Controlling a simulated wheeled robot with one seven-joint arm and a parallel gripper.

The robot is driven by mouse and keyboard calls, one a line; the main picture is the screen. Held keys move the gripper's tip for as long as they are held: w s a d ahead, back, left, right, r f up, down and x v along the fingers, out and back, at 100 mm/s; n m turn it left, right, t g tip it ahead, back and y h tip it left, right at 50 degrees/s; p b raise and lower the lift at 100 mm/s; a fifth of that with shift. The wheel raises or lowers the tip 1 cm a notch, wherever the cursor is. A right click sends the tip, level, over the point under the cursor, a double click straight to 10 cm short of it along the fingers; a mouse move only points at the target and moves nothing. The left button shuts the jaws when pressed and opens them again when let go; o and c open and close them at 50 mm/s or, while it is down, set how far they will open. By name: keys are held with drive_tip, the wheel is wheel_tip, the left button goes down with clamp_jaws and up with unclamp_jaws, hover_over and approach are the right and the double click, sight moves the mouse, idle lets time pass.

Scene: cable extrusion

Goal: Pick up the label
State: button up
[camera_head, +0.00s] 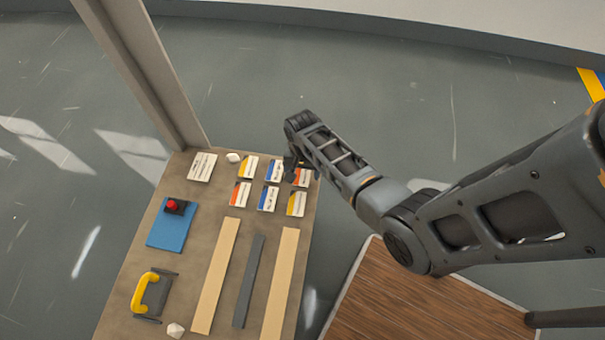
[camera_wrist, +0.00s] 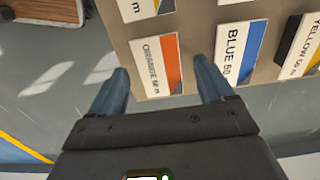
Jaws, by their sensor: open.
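Several small white labels with coloured stripes lie in two rows on the brown table. The orange label (camera_wrist: 157,65), reading "ORANGE 60 m", lies between and just beyond my fingertips in the wrist view. In the head view this orange label (camera_head: 301,178) is partly hidden by my gripper (camera_head: 291,166). The blue label (camera_wrist: 239,52) is beside it, with a yellow label (camera_wrist: 303,42) further right. My gripper (camera_wrist: 160,73) is open and empty, its two fingers spread about the orange label. I cannot tell whether they touch it.
The table (camera_head: 207,215) also holds a white card (camera_head: 202,167), a blue plate (camera_head: 172,224) with a red button (camera_head: 174,205), a yellow-handled tool (camera_head: 146,292) and long strips (camera_head: 215,278). A post (camera_head: 158,80) rises at the back. A wooden surface (camera_head: 410,303) lies right.

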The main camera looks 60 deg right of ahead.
drive_tip(key=c, duration=0.9)
drive_tip(key=shift+r, duration=0.1)
